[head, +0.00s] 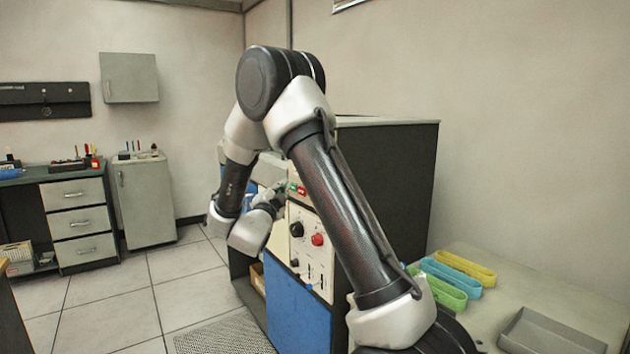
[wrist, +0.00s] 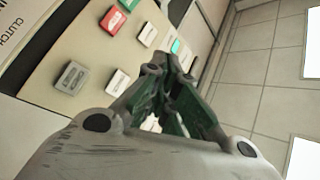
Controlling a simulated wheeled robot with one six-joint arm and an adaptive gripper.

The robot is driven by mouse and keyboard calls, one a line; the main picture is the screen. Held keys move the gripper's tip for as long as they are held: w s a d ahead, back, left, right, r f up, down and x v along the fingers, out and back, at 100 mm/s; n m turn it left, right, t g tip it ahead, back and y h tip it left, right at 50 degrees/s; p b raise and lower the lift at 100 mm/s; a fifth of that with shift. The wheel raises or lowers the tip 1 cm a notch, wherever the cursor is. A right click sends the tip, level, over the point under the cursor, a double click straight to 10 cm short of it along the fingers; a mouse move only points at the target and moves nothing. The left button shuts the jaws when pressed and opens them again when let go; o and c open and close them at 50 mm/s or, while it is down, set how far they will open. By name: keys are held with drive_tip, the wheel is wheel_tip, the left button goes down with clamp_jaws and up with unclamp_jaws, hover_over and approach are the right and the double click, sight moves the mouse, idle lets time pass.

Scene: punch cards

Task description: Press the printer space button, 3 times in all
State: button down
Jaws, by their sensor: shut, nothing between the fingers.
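The machine's button panel (wrist: 95,50) fills the upper left of the wrist view. It carries a red button (wrist: 118,22), a green button at the top edge, a grey button (wrist: 72,77), white buttons (wrist: 118,83) and a lit teal one (wrist: 176,47). The labels are too small to read, so I cannot tell which is the printer space button. My gripper (wrist: 172,66) is shut and empty, its fingertips close to the teal button and hiding part of the panel. I cannot tell whether they touch. In the head view my gripper (head: 277,196) is beside the panel's upper edge.
A lower panel with a black knob (head: 297,229) and red knob (head: 318,239) is on the machine. Open tiled floor (head: 185,300) is at left.

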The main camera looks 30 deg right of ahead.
drive_tip(key=d, duration=0.8)
drive_tip(key=shift+w, duration=0.15)
idle(1.2)
drive_tip(key=shift+d, duration=0.4)
drive_tip(key=shift+d, duration=0.45)
idle(0.5)
drive_tip(key=shift+a, duration=0.85)
drive_tip(key=shift+a, duration=2.5)
